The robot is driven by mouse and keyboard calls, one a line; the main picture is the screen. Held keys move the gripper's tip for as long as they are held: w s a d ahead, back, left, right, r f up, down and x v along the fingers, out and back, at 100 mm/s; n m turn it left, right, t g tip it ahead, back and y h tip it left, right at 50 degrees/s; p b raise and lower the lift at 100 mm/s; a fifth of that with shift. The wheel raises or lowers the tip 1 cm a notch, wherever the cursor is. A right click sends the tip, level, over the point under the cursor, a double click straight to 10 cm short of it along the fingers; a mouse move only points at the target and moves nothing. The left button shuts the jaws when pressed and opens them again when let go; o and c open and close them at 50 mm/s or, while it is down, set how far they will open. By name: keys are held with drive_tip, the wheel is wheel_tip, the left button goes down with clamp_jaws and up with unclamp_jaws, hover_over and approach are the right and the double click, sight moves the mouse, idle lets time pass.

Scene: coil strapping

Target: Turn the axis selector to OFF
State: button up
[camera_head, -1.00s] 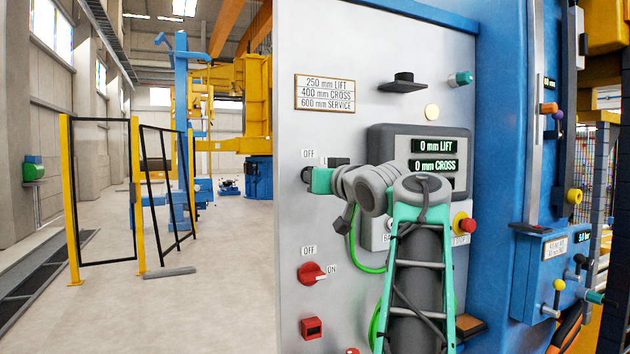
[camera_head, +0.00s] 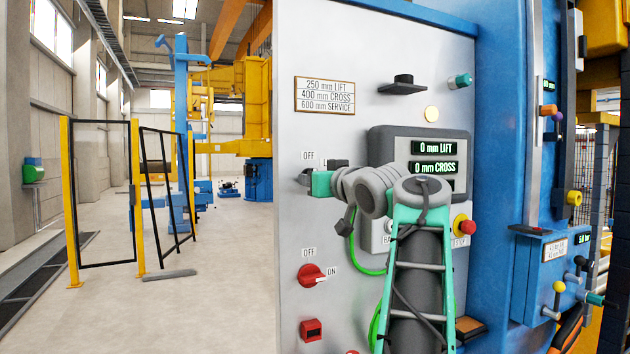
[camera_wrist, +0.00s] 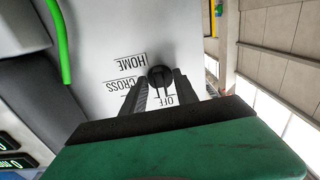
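The axis selector (camera_wrist: 161,74) is a round black knob on the pale panel in the wrist view. The labels HOME (camera_wrist: 130,62), CROSS (camera_wrist: 125,84) and OFF (camera_wrist: 172,99) stand around it, upside down in this view. Its exact pointing is hard to read. My gripper (camera_wrist: 160,82) has its two dark fingers apart, one on each side of the knob, with pale panel showing between them. I cannot see firm contact. In the head view my gripper (camera_head: 306,177) is at the panel's left part, just below an OFF label, and its fingers hide most of the knob.
A red rotary switch (camera_head: 311,275) and a red square button (camera_head: 311,329) sit lower on the panel. The display (camera_head: 434,146) reads 0 mm LIFT and 0 mm CROSS. A red stop button (camera_head: 464,226) is to the right. A green cable (camera_wrist: 60,40) hangs near the wrist.

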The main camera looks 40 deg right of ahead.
drive_tip(key=b+v, duration=0.1)
drive_tip(key=v, duration=0.6)
drive_tip(key=shift+s+b, duration=0.4)
drive_tip(key=shift+a, duration=0.15)
